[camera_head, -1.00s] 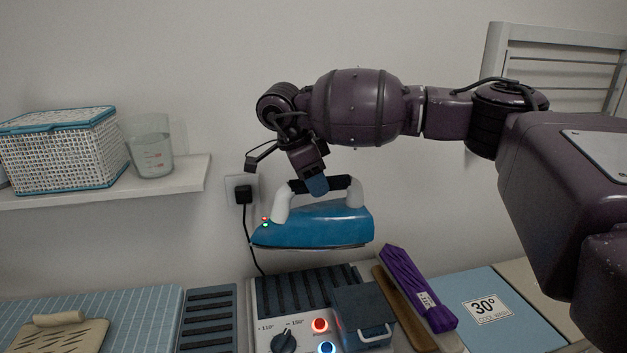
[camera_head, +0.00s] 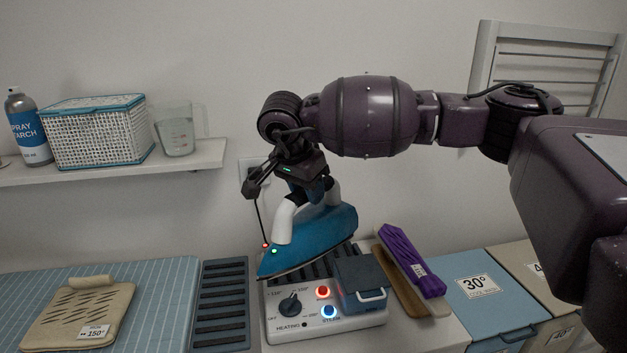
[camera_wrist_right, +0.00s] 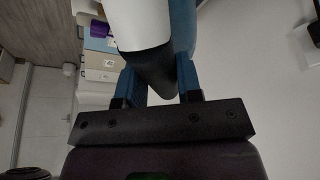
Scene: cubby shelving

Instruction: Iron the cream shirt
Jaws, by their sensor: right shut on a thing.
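The cream shirt (camera_head: 75,312) lies folded at the lower left on a blue striped pad (camera_head: 165,285). It has dark crease marks, a rolled collar and a 150° tag. My right gripper (camera_head: 312,186) is shut on the handle of the blue iron (camera_head: 318,238). The handle also shows between the fingers in the right wrist view (camera_wrist_right: 150,65). The iron's nose points toward the front left, over the heating station (camera_head: 280,328); I cannot tell whether its sole touches the station. A red and a green light glow on the iron. My left gripper is out of view.
The station has a dial (camera_head: 290,303) and lit red and blue buttons. A dark slotted rack (camera_head: 222,305) lies between pad and station. A purple folded item (camera_head: 412,262) and blue 30° box (camera_head: 478,292) are right. A shelf (camera_head: 190,158) holds a basket, jug and spray can.

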